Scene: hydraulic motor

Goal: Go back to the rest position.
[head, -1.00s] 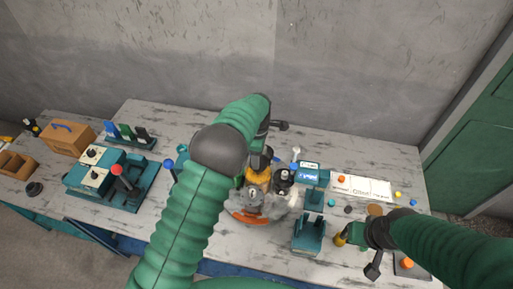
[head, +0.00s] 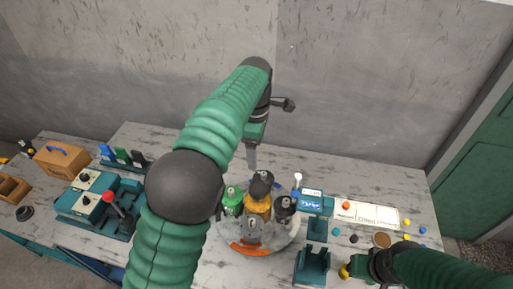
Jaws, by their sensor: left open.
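My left arm rises across the middle of the head view and bends down at its wrist. My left gripper (head: 252,155) hangs open above the back of the table, behind the hydraulic motor, and I see nothing in it. The motor assembly (head: 252,232) stands on the table with a yellow cylinder, a green-capped part, black-topped parts and an orange patch at its front. My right gripper (head: 352,269) is low at the bottom right, beside a small yellow thing (head: 344,271). Its fingers are too hidden to judge.
A teal stand (head: 312,265) and a small teal display unit (head: 312,200) are right of the motor. A white labelled strip (head: 372,214) lies farther right. A teal control box with a red-knobbed lever (head: 108,197) and an orange-brown box (head: 62,159) are left. The wall is behind.

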